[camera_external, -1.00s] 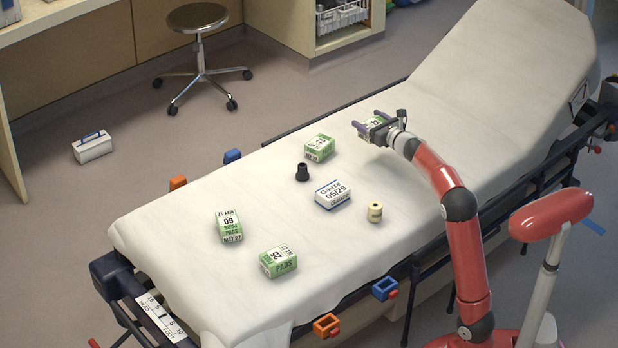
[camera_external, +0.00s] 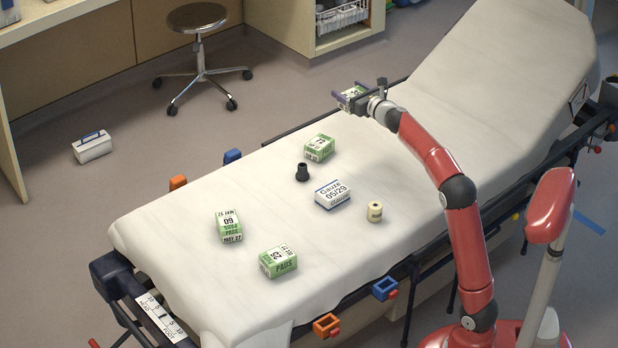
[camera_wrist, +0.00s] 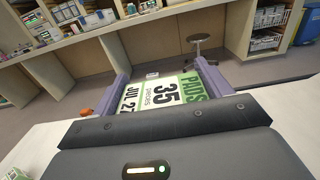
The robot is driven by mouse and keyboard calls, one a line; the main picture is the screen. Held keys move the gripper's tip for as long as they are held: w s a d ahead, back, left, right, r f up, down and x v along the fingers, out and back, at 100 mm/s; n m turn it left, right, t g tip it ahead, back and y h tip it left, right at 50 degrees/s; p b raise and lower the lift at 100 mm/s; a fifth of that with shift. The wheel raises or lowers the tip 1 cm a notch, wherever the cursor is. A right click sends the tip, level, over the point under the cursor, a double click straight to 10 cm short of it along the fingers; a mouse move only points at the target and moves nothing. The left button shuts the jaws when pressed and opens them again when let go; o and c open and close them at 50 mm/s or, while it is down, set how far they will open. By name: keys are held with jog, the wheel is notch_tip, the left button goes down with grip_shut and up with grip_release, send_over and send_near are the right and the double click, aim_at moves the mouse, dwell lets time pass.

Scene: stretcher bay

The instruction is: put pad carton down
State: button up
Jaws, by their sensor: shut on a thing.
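My gripper (camera_external: 350,97) is shut on a green and white pad carton (camera_external: 352,93). It holds the carton above the far edge of the stretcher (camera_external: 400,130), near the raised backrest. In the wrist view the held pad carton (camera_wrist: 165,92) sits between the two fingers and reads "35", "PADS" and "JUL 27". More green and white pad cartons lie on the sheet: one (camera_external: 319,147) near the middle, one (camera_external: 229,226) at the left, one (camera_external: 278,262) at the front. Whether the held carton touches the sheet cannot be told.
A gauze carton (camera_external: 333,194), a black rubber piece (camera_external: 302,172) and a cream roll (camera_external: 375,211) lie mid-stretcher. A stool (camera_external: 198,55) and a white box (camera_external: 92,147) stand on the floor beyond. Bare sheet lies between the middle cartons and the backrest.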

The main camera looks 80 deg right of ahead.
jog(key=w+a, duration=2.3)
jog(key=w, duration=0.4)
jog(key=w+a+p, duration=0.1)
jog(key=w+a, duration=0.2)
jog(key=a, duration=1.3)
jog(key=w+a, duration=0.3)
jog(key=a, duration=1.2)
jog(key=shift+w+a+f+b, duration=0.15)
jog(key=shift+f+b, duration=1.2)
jog(key=shift+f, duration=3.55)
jog(key=shift+s+a+f+b, duration=0.15)
jog(key=shift+f+b, duration=1.15)
jog(key=shift+f, duration=3.6)
jog(key=shift+w+f, duration=0.1)
jog(key=shift+f+b, duration=0.1)
jog(key=shift+b, duration=0.2)
jog(key=o, duration=1.1)
